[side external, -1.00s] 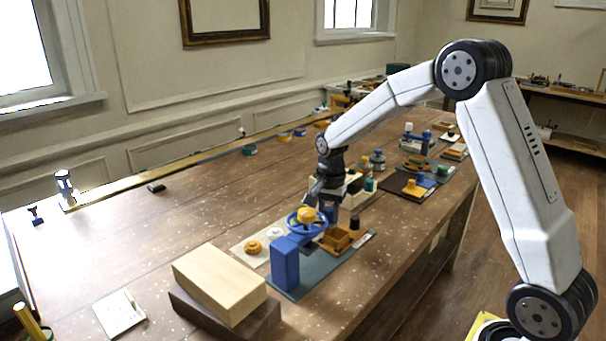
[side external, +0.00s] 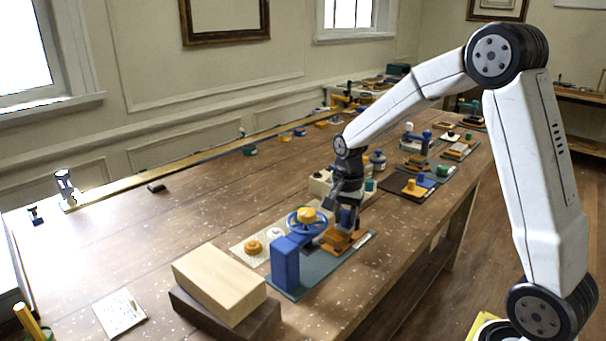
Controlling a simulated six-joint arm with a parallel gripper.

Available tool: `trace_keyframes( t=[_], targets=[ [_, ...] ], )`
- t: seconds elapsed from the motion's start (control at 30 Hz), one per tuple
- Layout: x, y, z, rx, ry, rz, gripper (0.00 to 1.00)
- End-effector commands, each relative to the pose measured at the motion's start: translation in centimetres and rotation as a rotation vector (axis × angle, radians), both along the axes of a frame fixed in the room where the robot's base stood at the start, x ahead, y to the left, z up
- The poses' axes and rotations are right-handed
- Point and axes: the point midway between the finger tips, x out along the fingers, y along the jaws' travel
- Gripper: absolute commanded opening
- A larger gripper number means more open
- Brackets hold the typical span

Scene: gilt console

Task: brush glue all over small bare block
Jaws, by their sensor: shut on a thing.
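My gripper (side external: 347,219) points down over the right part of the green mat (side external: 305,274). It is shut on a small dark thing, probably the brush, mostly hidden by the fingers. An orange-brown open box (side external: 336,242) sits on the mat just below the fingers; I cannot tell whether the held thing touches it.
A cream sheet (side external: 241,255) with an orange piece (side external: 253,246) and a pale piece (side external: 275,233) lies left of the mat. A pale wooden block (side external: 219,281) rests on a dark one in front. Bottles (side external: 378,161) stand behind the gripper. The table's left middle is mostly clear.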

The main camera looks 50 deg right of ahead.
Motion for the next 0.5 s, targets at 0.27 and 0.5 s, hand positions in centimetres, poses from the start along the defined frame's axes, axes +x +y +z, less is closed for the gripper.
trace_keyframes(
  t=[0.27, 0.5],
  targets=[
    [0.1, 0.0, 1.8, -0.001, -0.005, 0.0, 0.0],
    [0.2, 0.0, 3.3, -0.002, -0.006, 0.0, 0.0]
  ],
)
